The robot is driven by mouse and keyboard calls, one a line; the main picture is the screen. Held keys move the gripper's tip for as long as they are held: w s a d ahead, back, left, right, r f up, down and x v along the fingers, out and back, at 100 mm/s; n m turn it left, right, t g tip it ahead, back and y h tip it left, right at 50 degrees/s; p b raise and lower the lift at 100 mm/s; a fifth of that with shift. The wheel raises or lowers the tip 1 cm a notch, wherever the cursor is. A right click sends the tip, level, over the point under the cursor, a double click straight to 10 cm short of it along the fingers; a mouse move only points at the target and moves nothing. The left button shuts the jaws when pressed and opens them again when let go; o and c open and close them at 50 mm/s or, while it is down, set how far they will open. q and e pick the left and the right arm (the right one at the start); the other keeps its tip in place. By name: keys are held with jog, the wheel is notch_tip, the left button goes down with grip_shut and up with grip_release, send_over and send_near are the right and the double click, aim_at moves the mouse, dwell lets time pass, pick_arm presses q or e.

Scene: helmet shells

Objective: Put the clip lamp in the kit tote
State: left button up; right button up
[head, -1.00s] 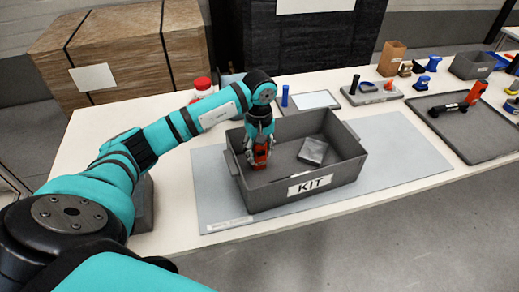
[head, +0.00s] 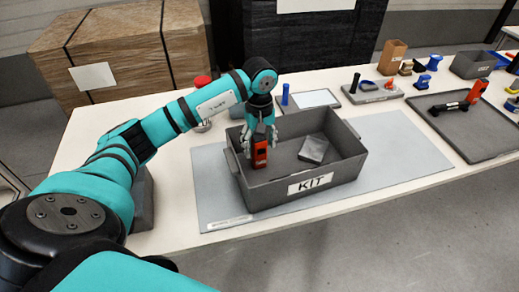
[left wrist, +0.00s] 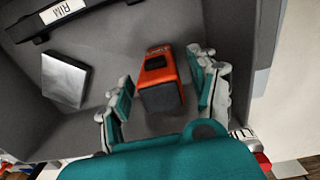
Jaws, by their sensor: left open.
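The clip lamp, an orange-red piece with a dark end (head: 260,155), stands inside the grey kit tote (head: 328,184) near its left wall. My left gripper (head: 259,136) is over it with fingers spread. In the left wrist view the lamp (left wrist: 160,75) lies between the two open fingers of the left gripper (left wrist: 160,92), with a gap visible on both sides. The tote wall (left wrist: 240,60) shows there too. My right gripper is in neither view.
A silvery-grey block (head: 314,148) lies in the tote, right of the lamp. The tote rests on a pale mat (head: 400,150). A dark tray (head: 475,135) with a red-and-black tool stands at the right. Small items and a grey bin (head: 472,66) line the back.

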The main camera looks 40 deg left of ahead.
pick_arm(q)
notch_tip(320, 180, up, 10)
jog(key=shift+f+b, duration=0.2)
jog(key=shift+b, duration=0.4)
